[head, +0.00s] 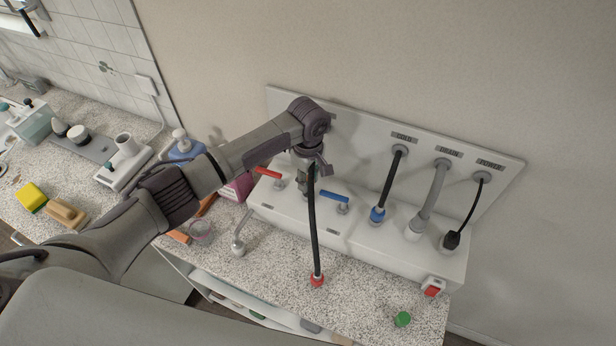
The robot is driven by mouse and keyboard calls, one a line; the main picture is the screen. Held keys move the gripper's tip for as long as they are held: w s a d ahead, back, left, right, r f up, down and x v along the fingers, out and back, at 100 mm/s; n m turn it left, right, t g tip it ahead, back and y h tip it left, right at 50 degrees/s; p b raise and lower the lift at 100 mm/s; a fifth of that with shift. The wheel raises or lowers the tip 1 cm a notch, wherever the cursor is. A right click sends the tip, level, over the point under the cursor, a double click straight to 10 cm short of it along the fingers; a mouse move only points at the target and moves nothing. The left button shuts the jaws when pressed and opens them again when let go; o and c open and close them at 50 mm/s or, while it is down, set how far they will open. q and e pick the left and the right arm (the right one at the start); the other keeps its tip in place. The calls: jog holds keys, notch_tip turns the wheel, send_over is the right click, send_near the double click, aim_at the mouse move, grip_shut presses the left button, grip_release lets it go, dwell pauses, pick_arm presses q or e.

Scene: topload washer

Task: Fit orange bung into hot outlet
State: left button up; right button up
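My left gripper (313,168) is in front of the left part of the wall panel (505,162), pointing down. Its fingers are small and partly hidden, so I cannot tell whether they hold anything. A black hose with a red end (317,281) hangs from behind the gripper down to the counter. I cannot tell whether the gripper touches this hose. The hot outlet is not visible; my arm covers the left part of the panel. I cannot make out an orange bung for certain. My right gripper is not in view.
Cold (389,178), drain (429,197) and power (467,210) lines run down from the panel to the white box (390,243). Red (268,173) and blue (334,196) tap handles stand nearby. A green cap (402,319) lies at the counter's front right. Sponge, brush and bottles crowd the left.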

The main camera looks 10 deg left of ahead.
aim_at(308, 179)
pick_arm(q)
jog(key=shift+f, duration=1.25)
jog(key=o, duration=1)
notch_tip(308, 179, up, 12)
